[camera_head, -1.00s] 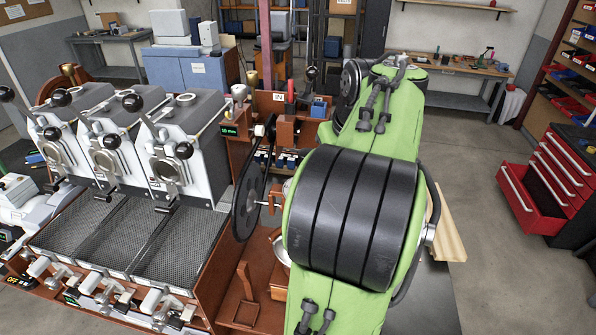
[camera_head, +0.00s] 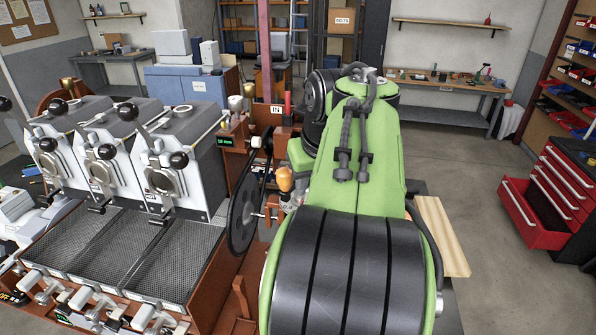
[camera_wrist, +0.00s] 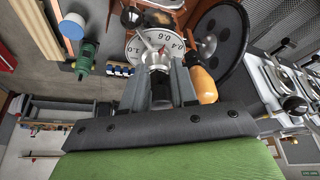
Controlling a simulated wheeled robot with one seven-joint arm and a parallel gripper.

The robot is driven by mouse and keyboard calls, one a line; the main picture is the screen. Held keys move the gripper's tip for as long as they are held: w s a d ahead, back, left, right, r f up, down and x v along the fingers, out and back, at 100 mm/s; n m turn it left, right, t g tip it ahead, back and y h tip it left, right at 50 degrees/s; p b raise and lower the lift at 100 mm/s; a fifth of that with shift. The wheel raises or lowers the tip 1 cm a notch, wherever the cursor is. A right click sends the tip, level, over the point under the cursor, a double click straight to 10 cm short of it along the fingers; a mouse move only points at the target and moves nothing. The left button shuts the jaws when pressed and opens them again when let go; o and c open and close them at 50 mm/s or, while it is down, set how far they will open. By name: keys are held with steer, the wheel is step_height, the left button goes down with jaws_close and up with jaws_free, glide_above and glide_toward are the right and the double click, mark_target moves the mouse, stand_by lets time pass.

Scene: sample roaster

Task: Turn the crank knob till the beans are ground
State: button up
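A wooden, pear-shaped knob (camera_head: 285,178) shows just left of my green arm, near a large black wheel (camera_head: 243,216). In the wrist view the knob (camera_wrist: 203,86) is just right of my gripper (camera_wrist: 159,80), outside its fingers. My gripper's two grey fingers stand apart, with a silver cylindrical part seen between and beyond their tips; contact with it is unclear. I cannot tell which knob is the crank's. No beans are visible. My arm hides the gripper in the head view.
A white dial (camera_wrist: 146,45) with numbers lies behind the fingertips, and the black wheel is close on the right. Roaster units (camera_head: 165,160) with levers stand to the left. A green bottle (camera_wrist: 87,58) is at the left in the wrist view.

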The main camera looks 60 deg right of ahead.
step_height(320, 180, up, 8)
steer(key=p, duration=0.6)
